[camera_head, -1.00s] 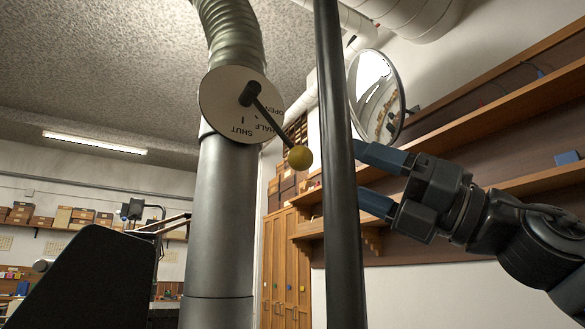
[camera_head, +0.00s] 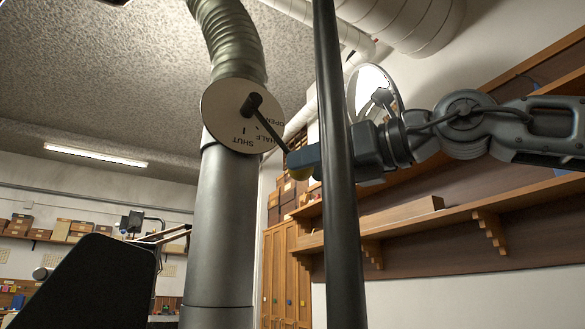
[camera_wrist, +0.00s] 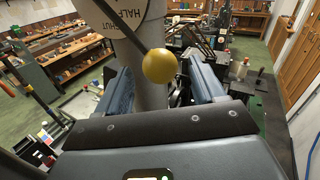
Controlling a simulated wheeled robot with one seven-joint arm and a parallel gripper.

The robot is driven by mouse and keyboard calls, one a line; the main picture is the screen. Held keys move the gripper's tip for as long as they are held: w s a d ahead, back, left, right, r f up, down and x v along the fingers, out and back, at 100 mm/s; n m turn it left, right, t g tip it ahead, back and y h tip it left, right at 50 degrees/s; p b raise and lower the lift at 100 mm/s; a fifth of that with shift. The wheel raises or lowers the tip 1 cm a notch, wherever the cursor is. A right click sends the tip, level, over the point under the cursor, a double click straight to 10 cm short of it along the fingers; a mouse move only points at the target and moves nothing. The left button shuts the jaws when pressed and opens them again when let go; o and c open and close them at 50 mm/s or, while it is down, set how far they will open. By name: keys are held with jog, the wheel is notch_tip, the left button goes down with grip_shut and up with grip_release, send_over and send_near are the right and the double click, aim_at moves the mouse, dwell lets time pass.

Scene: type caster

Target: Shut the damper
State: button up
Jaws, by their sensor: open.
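The damper is a white round dial (camera_head: 238,112) marked OPEN, HALF and SHUT on a grey vertical duct (camera_head: 222,225). Its black lever (camera_head: 268,127) points down and right, near the HALF and OPEN words.
A dark upright pole (camera_head: 340,210) crosses the head view in front of my gripper's hand and hides part of it. A round mirror (camera_head: 372,92) and wooden wall shelves (camera_head: 450,225) are behind my arm. A wooden cabinet (camera_head: 285,270) stands beyond the duct.

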jog(key=shift+p+x, duration=0.45)
jog(key=shift+x, duration=1.85)
grip_shut()
